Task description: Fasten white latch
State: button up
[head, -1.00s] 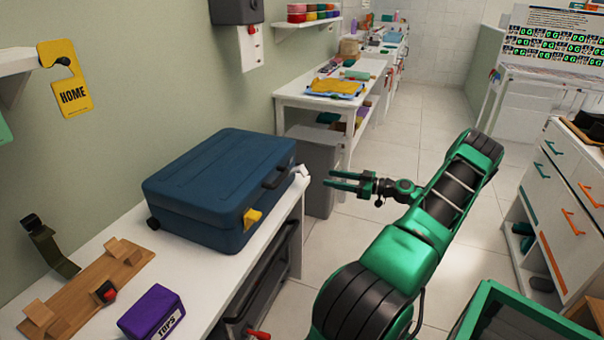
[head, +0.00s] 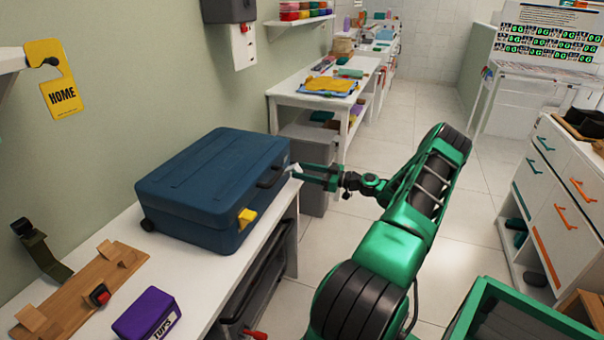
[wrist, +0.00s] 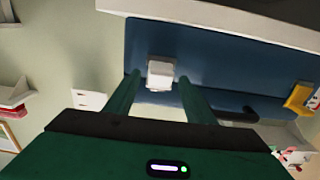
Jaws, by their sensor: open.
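A blue suitcase (head: 210,190) lies closed on the white worktop. Its white latch (wrist: 160,74) is on the front face near the far right corner, and mostly hidden behind my gripper in the head view. A yellow latch (head: 246,216) is at the near end of the same face, and also shows in the wrist view (wrist: 298,98). My gripper (head: 298,171) is open at the white latch. In the wrist view its two green fingers lie on either side of the white latch, with gaps visible. I cannot tell whether the latch is up or down.
A black handle (head: 271,175) sits between the latches. A purple box (head: 146,313) and a wooden rack (head: 80,290) are on the worktop (head: 195,290) nearer me. A grey bin (head: 313,200) stands beyond its end.

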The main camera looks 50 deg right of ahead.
aim_at(293, 166)
jog(key=c, duration=0.9)
jog(key=shift+r, duration=0.1)
jog(key=shift+w+a+r+g+h, duration=0.1)
jog(key=shift+w+r+g+h, duration=0.15)
jog(key=shift+r+g, duration=0.45)
jog(key=shift+w+a+r+g+h, duration=0.15)
jog(key=shift+r+g+h, duration=0.15)
jog(key=shift+g, duration=0.6)
jog(key=shift+w+a+r+g+h, duration=0.1)
jog(key=shift+w+r+g+h, duration=0.2)
jog(key=shift+g, duration=0.25)
jog(key=shift+w+a+r+g+h, duration=0.15)
jog(key=shift+r+g, duration=0.2)
jog(key=shift+g, duration=0.2)
jog(key=g, duration=0.1)
jog(key=w+r+g+h, duration=0.1)
jog(key=g, duration=0.1)
jog(key=shift+w+a+r, duration=0.25)
jog(key=shift+w+a+r+g+h, duration=0.2)
jog(key=shift+w+g+h, duration=0.25)
jog(key=shift+g, duration=0.45)
